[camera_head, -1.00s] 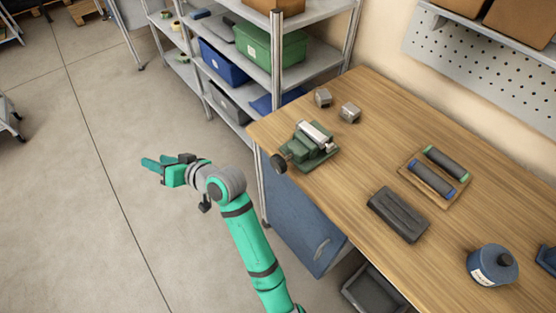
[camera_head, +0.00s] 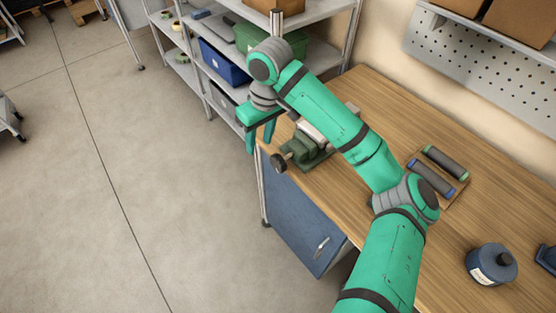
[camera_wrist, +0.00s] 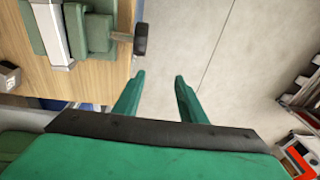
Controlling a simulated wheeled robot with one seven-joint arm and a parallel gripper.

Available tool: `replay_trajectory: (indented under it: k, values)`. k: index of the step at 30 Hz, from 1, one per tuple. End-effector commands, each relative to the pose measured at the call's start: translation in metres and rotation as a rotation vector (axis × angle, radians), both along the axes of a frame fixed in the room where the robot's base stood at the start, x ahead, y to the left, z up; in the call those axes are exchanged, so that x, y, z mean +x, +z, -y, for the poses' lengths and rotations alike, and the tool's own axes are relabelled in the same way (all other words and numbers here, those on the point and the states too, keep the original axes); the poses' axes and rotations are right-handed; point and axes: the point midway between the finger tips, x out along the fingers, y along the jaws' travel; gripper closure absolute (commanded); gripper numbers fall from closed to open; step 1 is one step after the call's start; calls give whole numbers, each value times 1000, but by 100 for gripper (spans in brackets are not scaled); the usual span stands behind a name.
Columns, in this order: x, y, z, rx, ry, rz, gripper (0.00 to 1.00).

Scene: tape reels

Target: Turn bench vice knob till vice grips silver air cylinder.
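The green bench vice (camera_head: 305,152) stands at the bench's left corner. Its dark knob (camera_head: 278,162) sticks out past the bench edge on a short shaft; in the wrist view the knob (camera_wrist: 140,38) is at upper centre-left. The silver air cylinder (camera_wrist: 52,35) lies between the green jaws; whether both jaws touch it I cannot tell. In the head view the cylinder (camera_head: 311,133) is partly hidden by my arm. My gripper (camera_head: 260,145) is open and empty, pointing down, apart from the knob and to its upper left in the head view. In the wrist view my fingertips (camera_wrist: 158,73) are below the knob.
A grey block (camera_wrist: 8,76) sits on the bench near the vice. A wooden holder with two dark rollers (camera_head: 432,178) and a blue-grey container (camera_head: 491,265) stand farther right. Shelving with a blue bin (camera_head: 222,62) is behind my gripper. Open floor lies left of the bench.

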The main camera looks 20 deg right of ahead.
Motion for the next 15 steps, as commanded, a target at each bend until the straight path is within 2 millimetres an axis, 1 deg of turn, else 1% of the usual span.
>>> replay_trajectory:
  k: [1, 3, 6, 8, 11, 15]
  values:
    - [-6, 6, 16, -39, -13, -25, 62]
    - [-13, 11, 31, -75, -25, -56, 62]
    - [-19, 16, 44, -107, -34, -84, 62]
    - [-21, 16, 47, -115, -37, -92, 62]
    - [-22, 9, 48, -117, -38, -98, 62]
    - [-22, -10, 47, -113, -36, -98, 62]
